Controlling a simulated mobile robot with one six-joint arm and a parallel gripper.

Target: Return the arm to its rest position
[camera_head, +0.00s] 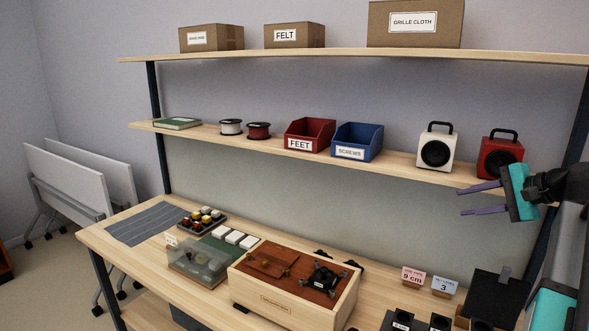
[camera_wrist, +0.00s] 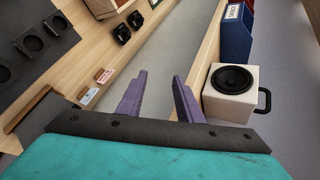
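My gripper (camera_head: 481,199) is at the right of the head view, with its teal body and two purple fingers pointing left. It is in front of the middle shelf's right end, near the red speaker (camera_head: 500,158). The fingers are apart with nothing between them. In the wrist view the two fingers (camera_wrist: 160,95) also stand apart and empty, with the gap between bench and shelf behind them. The teal part of my arm (camera_head: 550,310) runs down the right edge of the head view.
A white speaker (camera_head: 436,149), a blue SCREWS bin (camera_head: 357,143) and a red FEET bin (camera_head: 309,136) stand on the middle shelf (camera_head: 400,168). The bench below holds a wooden box (camera_head: 290,306), a black box (camera_head: 496,292) and small signs (camera_head: 413,276). Air left of my gripper is clear.

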